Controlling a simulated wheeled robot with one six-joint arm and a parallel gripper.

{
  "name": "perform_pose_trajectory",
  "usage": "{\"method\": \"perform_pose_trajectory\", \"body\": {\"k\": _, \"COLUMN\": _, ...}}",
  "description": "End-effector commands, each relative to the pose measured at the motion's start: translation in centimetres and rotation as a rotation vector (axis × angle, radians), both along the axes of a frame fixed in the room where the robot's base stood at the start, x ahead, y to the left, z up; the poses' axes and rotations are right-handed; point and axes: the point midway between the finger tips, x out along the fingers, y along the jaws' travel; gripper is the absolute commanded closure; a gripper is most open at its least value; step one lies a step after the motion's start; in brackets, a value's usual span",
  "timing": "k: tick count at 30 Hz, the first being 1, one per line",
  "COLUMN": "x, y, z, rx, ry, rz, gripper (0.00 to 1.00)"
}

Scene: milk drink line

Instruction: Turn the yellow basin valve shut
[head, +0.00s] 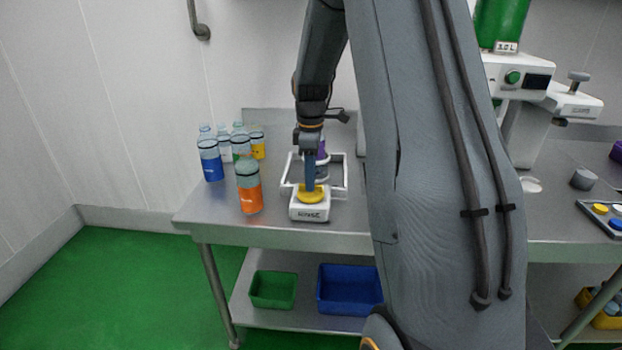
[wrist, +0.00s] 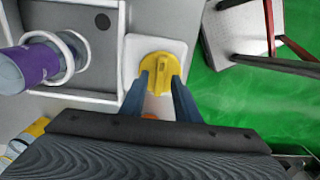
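The yellow basin valve (head: 315,197) is a round knob on a white block marked RINSE (head: 310,214), at the table's front edge. In the wrist view the yellow knob (wrist: 161,61) has a raised ridge across its middle. My gripper (head: 309,188) points down at the knob. In the wrist view my gripper (wrist: 160,79) has its two blue fingers apart, one on each side of the knob's near part. Gaps show between the fingers and the ridge. Whether the fingertips touch the knob's rim cannot be told.
A white-framed basin (wrist: 75,90) with a purple-banded bottle (wrist: 30,64) adjoins the valve. An orange bottle (head: 249,200) and a blue bottle (head: 211,168) stand left of it, with others behind. Green (head: 273,290) and blue (head: 349,290) bins sit on the lower shelf. My arm hides the table's middle.

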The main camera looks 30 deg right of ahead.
Motion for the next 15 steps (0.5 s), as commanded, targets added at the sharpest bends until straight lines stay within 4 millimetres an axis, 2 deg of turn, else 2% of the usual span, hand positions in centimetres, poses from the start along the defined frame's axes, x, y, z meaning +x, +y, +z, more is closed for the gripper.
{"method": "perform_pose_trajectory", "body": {"k": 6, "x": -0.03, "y": 0.03, "z": -1.35, "rx": 0.0, "ry": 0.0, "rz": 0.0, "gripper": 0.71}}
{"method": "perform_pose_trajectory", "body": {"k": 13, "x": -0.01, "y": 0.03, "z": -1.44, "rx": -0.001, "ry": -0.001, "rz": 0.0, "gripper": 0.71}}
{"method": "perform_pose_trajectory", "body": {"k": 15, "x": -0.01, "y": 0.03, "z": -1.43, "rx": -0.001, "ry": -0.001, "rz": -0.001, "gripper": 0.81}}
